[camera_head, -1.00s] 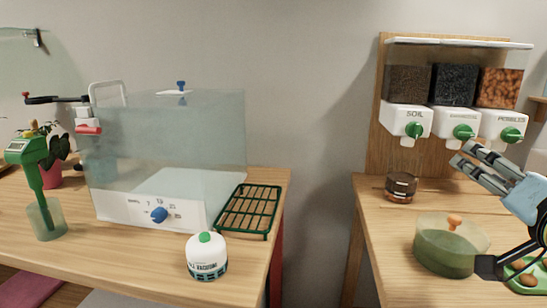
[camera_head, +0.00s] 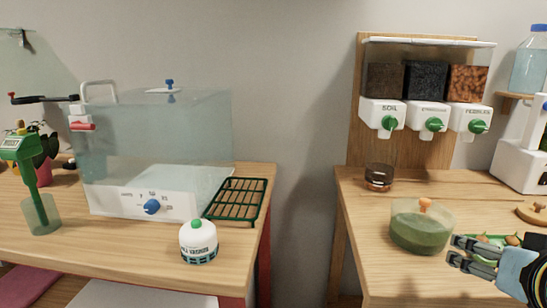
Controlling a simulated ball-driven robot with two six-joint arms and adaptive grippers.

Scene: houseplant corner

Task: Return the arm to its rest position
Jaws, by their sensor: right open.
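My right gripper (camera_head: 470,257) is at the lower right of the head view, in front of the right wooden table (camera_head: 395,287). Its grey fingers point left with a gap between them and hold nothing. It is just right of a green round tub (camera_head: 420,236) with an orange knob and partly covers a green tray (camera_head: 497,243) with brown items. My left gripper is not in view.
A dispenser (camera_head: 428,115) with three bins stands at the back of the right table, near a small brown glass jar (camera_head: 379,177). The left table holds a clear tank (camera_head: 160,140), a green rack (camera_head: 237,200) and a white bottle (camera_head: 198,243). A gap separates the tables.

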